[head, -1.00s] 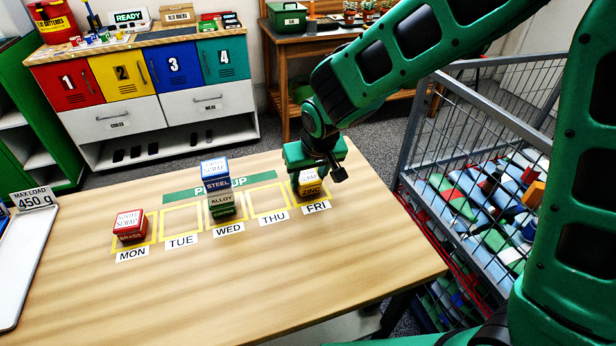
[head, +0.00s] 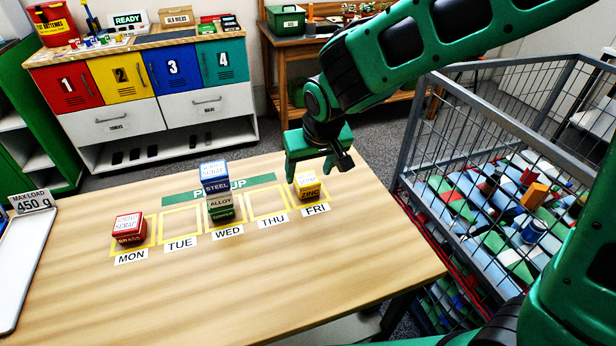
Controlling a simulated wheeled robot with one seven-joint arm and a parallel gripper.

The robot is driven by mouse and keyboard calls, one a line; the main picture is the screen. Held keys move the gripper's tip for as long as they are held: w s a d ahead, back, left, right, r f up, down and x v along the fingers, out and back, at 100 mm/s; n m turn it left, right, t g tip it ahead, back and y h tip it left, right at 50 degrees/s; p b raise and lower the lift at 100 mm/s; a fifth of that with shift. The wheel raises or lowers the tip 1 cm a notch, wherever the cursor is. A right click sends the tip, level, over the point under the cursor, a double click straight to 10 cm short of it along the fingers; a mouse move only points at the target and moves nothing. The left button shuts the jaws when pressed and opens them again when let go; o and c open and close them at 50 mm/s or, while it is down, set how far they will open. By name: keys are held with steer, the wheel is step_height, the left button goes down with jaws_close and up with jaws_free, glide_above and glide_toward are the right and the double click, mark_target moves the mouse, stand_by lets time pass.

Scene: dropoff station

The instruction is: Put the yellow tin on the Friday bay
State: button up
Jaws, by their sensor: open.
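The yellow tin (head: 307,187), labelled ZINC on its front, stands upright in the Friday bay, behind the FRI label (head: 315,209) at the right end of the row. My gripper (head: 307,175) is open just above and around the back of the tin in the picture. The tin's far side is partly hidden by a finger, and I cannot tell whether the finger touches it.
A red BRASS tin (head: 129,229) stands in the Monday bay. A blue STEEL tin (head: 214,176) sits on a green ALLOY tin (head: 221,207) in the Wednesday bay. Tuesday and Thursday bays are empty. A wire cart (head: 500,105) stands right of the table (head: 250,285).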

steer(key=v, duration=0.6)
steer(key=shift+s+r, duration=0.2)
steer(key=shift+r, duration=0.2)
steer(key=shift+d, duration=0.1)
steer(key=s+d+m+g+h, duration=0.1)
steer(key=s+d+m, duration=0.15)
steer(key=d, duration=0.95)
steer(key=s+d+m+g+h, duration=0.1)
steer(key=s+d+m, duration=0.15)
steer(key=d, duration=0.85)
steer(key=s+d+m+g, duration=0.1)
steer(key=s+d+m, duration=0.1)
steer(key=s+d, duration=0.4)
steer(key=s+d+f+m+g+y, duration=0.1)
steer(key=s+d+m, duration=0.1)
steer(key=s+d, duration=0.5)
steer(key=s, duration=0.6)
steer(key=shift+d+f+m, duration=0.2)
steer(key=shift+f+m, duration=0.1)
steer(key=shift+f, duration=0.05)
